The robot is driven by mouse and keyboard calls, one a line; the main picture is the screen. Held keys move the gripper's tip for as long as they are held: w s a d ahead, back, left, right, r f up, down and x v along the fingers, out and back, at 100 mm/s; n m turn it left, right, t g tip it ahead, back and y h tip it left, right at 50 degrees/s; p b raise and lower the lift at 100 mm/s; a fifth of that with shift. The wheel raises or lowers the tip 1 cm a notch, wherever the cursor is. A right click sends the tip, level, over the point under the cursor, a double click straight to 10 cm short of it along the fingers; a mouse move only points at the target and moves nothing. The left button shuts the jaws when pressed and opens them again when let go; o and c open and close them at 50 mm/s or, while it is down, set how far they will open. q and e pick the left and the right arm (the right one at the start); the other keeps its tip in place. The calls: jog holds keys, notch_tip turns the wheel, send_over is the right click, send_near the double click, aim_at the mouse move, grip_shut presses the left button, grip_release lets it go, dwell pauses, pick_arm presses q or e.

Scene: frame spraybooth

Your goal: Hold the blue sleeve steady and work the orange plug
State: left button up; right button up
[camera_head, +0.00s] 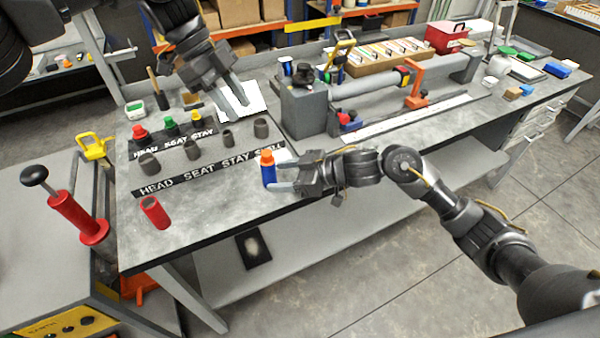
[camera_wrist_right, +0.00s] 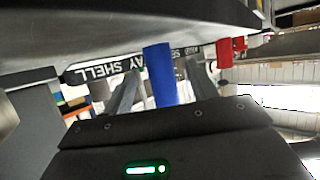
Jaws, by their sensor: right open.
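The blue sleeve (camera_head: 268,176) stands upright near the front edge of the grey bench, with the orange plug (camera_head: 266,157) on its top. My right gripper (camera_head: 285,174) is open, with its fingers on either side of the sleeve. In the right wrist view, which is upside down, the blue sleeve (camera_wrist_right: 162,75) sits between the two fingers (camera_wrist_right: 163,85) with a gap on each side. The plug cannot be made out there. My left gripper (camera_head: 240,99) hangs above the back of the bench over white paper, away from the sleeve. Its finger gap is unclear.
A red sleeve (camera_head: 154,212) stands at the front left. Several dark sleeves (camera_head: 192,150) and colour-capped pieces (camera_head: 170,126) stand behind lettered strips (camera_head: 185,182). A grey block with a clamped tube (camera_head: 305,108) is to the right. Bench front left is mostly clear.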

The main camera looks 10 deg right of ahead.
aim_at(269, 177)
jog(key=shift+x, duration=2.1)
